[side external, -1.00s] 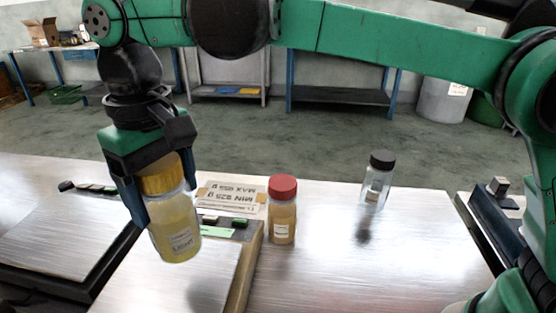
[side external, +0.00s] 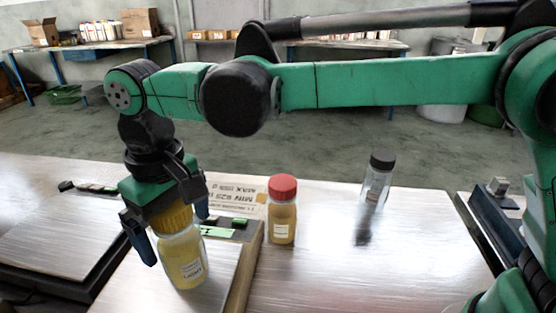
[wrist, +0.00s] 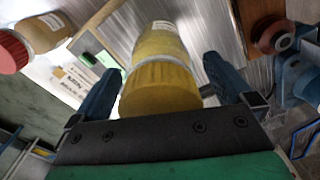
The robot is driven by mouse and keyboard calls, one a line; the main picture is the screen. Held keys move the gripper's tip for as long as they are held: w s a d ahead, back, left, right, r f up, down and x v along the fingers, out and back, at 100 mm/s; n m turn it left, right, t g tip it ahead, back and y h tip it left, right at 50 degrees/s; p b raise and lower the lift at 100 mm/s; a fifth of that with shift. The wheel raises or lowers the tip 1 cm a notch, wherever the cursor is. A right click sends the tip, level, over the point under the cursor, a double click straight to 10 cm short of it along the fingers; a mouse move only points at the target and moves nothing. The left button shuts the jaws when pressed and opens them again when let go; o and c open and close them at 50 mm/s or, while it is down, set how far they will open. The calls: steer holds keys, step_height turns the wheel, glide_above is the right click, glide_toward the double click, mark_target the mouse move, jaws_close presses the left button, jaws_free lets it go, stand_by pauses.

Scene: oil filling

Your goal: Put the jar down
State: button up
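The yellow-capped jar (side external: 181,262) of yellow oil stands upright on the brushed metal plate (side external: 130,290) at the front left. Its cap (wrist: 160,86) faces my wrist camera. My gripper (side external: 172,226) is above and around the jar's upper part. Its two blue fingers are spread on either side, with visible gaps to the jar in the wrist view (wrist: 163,78), so it looks open. Part of the cap is hidden by my gripper in the side view.
A red-capped jar (side external: 282,222) stands to the right, and a clear black-capped jar (side external: 376,184) stands farther right. A printed sign (side external: 238,190) lies behind the plate. A second metal plate (side external: 65,238) is at left. The table's right front is clear.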

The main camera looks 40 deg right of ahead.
steer(key=shift+r, duration=3.65)
steer(key=shift+d+r, duration=0.15)
steer(key=shift+r, duration=0.05)
steer(key=d+f+m+t+y, duration=0.1)
steer(key=d+m+t, duration=0.2)
steer(key=d, duration=1.1)
steer(key=s+d+f+t, duration=0.2)
steer(key=s+d+f, duration=0.1)
steer(key=d+f, duration=0.1)
steer(key=s+d+f+m+t+h, duration=0.1)
steer(key=s+d+f+t, duration=0.1)
steer(key=d, duration=0.5)
step_height(320, 180, down, 2)
steer(key=shift+s+f+m, duration=0.1)
steer(key=shift+s+m, duration=0.2)
steer(key=shift+s, duration=0.35)
